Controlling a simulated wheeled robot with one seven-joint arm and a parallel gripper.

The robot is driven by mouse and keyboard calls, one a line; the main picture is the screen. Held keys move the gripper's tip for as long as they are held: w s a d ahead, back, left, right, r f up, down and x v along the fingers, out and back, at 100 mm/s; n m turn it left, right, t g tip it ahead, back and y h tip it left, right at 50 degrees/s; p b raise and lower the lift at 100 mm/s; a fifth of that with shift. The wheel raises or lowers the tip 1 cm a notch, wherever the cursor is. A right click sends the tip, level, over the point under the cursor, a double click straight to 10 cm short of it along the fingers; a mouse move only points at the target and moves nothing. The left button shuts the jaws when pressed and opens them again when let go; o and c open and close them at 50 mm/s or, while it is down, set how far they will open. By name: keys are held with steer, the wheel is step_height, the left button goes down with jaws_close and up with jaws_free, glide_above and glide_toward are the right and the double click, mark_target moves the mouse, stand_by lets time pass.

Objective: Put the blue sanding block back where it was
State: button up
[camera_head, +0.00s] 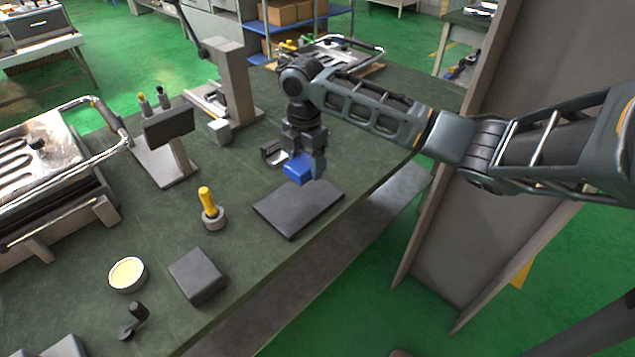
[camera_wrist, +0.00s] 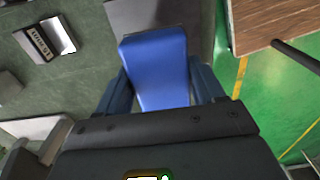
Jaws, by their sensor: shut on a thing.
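The blue sanding block (camera_head: 298,167) is in my gripper (camera_head: 306,172), just above the far part of a dark flat mat (camera_head: 297,210) on the green workbench. In the wrist view the blue sanding block (camera_wrist: 156,68) fills the space between the two fingers of my gripper (camera_wrist: 160,85), which are shut on its sides. In the wrist view part of the mat (camera_wrist: 165,14) shows beyond the block. I cannot tell exactly how high the block is above the bench.
A small open metal holder with a label (camera_wrist: 47,40) lies beside the block; it also shows in the head view (camera_head: 273,153). A yellow-handled tool (camera_head: 210,207), a dark block (camera_head: 198,275) and a round tin (camera_head: 127,274) stand nearer. The bench's right edge is close to the mat.

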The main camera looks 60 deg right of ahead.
steer(key=s+d+r+b, duration=0.15)
steer(key=s+d, duration=0.25)
steer(key=d, duration=0.7)
steer(key=s+d+b, duration=0.1)
steer(key=s+d, duration=0.9)
steer(key=s, duration=0.2)
steer(key=b, duration=0.2)
glide_above(355, 173)
step_height(355, 173, down, 7)
steer(key=shift+s, duration=0.1)
steer(key=shift+f, duration=2.1)
steer(key=shift+f, duration=0.1)
steer(key=o, duration=1)
step_height(355, 173, up, 12)
steer(key=p, duration=0.1)
steer(key=shift+p, duration=0.35)
